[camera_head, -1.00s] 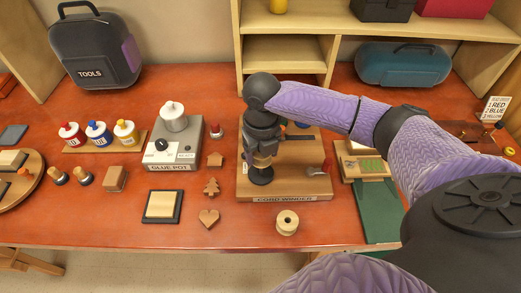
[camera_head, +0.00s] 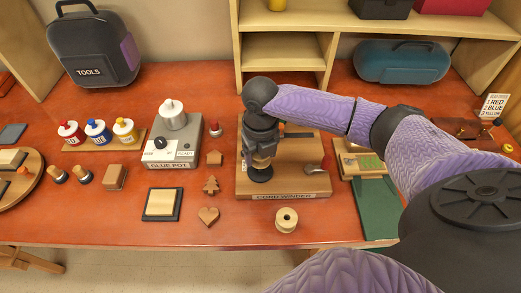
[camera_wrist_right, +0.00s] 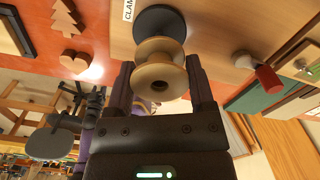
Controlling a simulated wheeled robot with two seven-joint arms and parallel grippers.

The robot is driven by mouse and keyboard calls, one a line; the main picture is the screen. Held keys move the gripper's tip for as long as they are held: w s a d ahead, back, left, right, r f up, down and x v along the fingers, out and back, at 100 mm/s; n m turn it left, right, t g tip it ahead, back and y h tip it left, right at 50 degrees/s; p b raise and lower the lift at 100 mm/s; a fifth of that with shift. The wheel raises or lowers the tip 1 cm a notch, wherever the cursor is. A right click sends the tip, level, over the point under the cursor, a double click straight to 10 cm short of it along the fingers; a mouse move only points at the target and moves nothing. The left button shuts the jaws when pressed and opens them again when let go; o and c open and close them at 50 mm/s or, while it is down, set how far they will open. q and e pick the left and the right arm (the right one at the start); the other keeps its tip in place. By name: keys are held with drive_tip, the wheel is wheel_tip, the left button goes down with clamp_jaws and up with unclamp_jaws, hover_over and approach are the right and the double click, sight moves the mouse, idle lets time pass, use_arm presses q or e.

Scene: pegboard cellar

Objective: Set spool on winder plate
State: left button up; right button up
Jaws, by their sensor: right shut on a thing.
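My right gripper (camera_wrist_right: 160,88) is shut on a pale wooden spool (camera_wrist_right: 160,70), held upright between its two fingers. In the head view the gripper (camera_head: 262,152) points down over the left part of the cord winder (camera_head: 300,185), and the held spool is mostly hidden there. A dark round plate (camera_wrist_right: 158,22) shows just beyond the spool in the wrist view, and low under the gripper in the head view (camera_head: 259,175). I cannot tell whether the spool touches it. A second wooden spool (camera_head: 286,220) stands on the table in front of the winder. My left gripper is not seen.
A red-handled crank (camera_head: 318,167) sits on the winder's right side. The glue pot (camera_head: 172,150) stands to the left. Wooden tree (camera_head: 211,185) and heart (camera_head: 208,215) pieces lie nearby. A green mat (camera_head: 377,208) is at the right. The shelf (camera_head: 285,55) rises behind.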

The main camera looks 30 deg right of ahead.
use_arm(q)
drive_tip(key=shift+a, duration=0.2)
use_arm(e)
drive_tip(key=shift+p, duration=0.35)
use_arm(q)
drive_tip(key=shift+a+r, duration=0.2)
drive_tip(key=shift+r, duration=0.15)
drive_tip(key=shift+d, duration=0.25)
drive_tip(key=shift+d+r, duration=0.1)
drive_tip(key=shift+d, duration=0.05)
use_arm(e)
drive_tip(key=shift+f, duration=0.2)
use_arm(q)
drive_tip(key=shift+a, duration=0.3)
use_arm(e)
drive_tip(key=shift+f, duration=0.2)
drive_tip(key=shift+f, duration=0.25)
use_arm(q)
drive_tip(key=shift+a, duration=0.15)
